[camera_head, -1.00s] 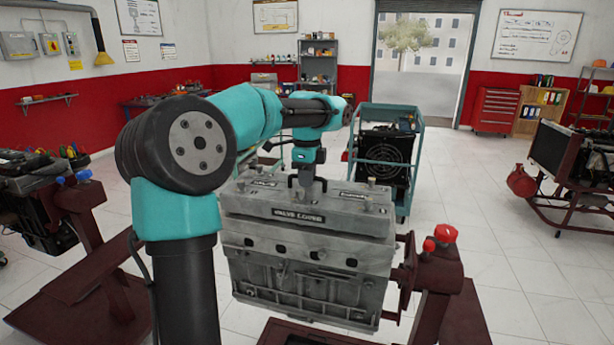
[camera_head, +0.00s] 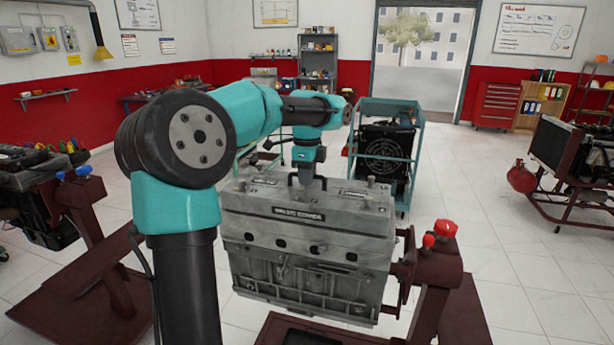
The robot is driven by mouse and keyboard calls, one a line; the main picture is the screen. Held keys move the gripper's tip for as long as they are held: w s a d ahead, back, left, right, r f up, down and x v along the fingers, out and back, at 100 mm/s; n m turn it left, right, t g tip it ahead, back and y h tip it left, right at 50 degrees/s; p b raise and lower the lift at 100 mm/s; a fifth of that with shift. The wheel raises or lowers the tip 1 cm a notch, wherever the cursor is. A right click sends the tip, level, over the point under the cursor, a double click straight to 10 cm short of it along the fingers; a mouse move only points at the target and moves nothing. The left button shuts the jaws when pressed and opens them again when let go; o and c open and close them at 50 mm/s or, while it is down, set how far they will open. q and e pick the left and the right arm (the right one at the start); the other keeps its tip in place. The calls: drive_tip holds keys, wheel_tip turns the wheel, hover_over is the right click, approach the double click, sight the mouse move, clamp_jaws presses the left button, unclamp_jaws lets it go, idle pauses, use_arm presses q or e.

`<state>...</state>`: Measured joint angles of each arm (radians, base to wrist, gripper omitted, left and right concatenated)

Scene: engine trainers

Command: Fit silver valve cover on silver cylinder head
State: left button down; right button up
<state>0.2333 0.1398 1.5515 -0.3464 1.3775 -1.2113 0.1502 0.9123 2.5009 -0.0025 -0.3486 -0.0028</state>
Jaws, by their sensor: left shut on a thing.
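The silver valve cover (camera_head: 345,218) is a grey block with a dark label on its front. It sits on top of the silver cylinder head (camera_head: 275,239), and their edges look lined up with no clear gap. The head tops the grey engine block on a stand. My left gripper (camera_head: 306,184) points down at the top middle of the cover and is shut on the cover's dark handle. The fingertips are small and partly hidden by the handle. My right gripper does not show.
The dark red engine stand (camera_head: 435,275) with red knobs holds the block at the right. Another dark red stand (camera_head: 98,235) with blue knobs is at the left. A teal-framed cart (camera_head: 418,150) with a radiator fan stands behind. The tiled floor at right is open.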

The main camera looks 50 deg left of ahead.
use_arm(q)
drive_tip(key=shift+f, duration=0.2)
idle(0.4)
drive_tip(key=c, duration=1.1)
unclamp_jaws()
drive_tip(key=shift+f, duration=0.1)
wheel_tip(320, 180, up, 18)
drive_tip(key=shift+f, duration=0.2)
drive_tip(key=shift+f, duration=0.1)
